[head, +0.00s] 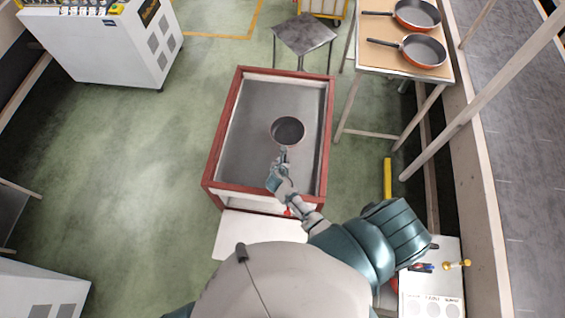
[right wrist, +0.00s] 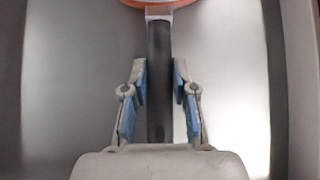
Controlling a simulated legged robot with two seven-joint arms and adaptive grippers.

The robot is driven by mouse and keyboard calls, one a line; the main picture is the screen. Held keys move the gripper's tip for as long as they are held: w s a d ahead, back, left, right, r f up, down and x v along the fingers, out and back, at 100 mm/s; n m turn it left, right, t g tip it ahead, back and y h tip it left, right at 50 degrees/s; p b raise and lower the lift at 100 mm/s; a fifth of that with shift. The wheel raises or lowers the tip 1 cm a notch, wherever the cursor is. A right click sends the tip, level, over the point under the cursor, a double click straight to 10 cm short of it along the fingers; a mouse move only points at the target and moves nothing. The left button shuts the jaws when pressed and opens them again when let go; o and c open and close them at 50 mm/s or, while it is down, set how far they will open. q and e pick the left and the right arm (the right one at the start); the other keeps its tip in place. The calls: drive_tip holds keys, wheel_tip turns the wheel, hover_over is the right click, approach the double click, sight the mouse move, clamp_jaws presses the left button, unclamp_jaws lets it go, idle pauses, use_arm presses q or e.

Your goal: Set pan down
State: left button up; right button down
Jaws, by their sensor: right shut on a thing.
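A dark pan (head: 288,131) with an orange-red outside is over the grey bed of a red-framed conveyor (head: 228,125). My right gripper (head: 283,160) is at the near side of the pan, on its handle. In the right wrist view, the blue-padded fingers of my right gripper (right wrist: 159,100) are on both sides of the black handle (right wrist: 159,60) and shut on it. The pan's orange edge (right wrist: 160,3) shows at the top there. I cannot tell whether the pan touches the bed. My left gripper is not in view.
A small table (head: 360,95) at the upper right holds two more pans (head: 424,50) (head: 417,14). A grey-topped stool (head: 305,36) stands beyond the conveyor. A white cabinet (head: 108,50) is at the upper left. The bed around the pan is clear.

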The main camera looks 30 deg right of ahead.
drive_tip(key=shift+a+r, duration=0.1)
drive_tip(key=c, duration=1.2)
unclamp_jaws()
drive_tip(key=shift+o, duration=1.4)
drive_tip(key=shift+s, duration=0.1)
drive_tip(key=p+v, duration=0.2)
drive_tip(key=v, duration=1)
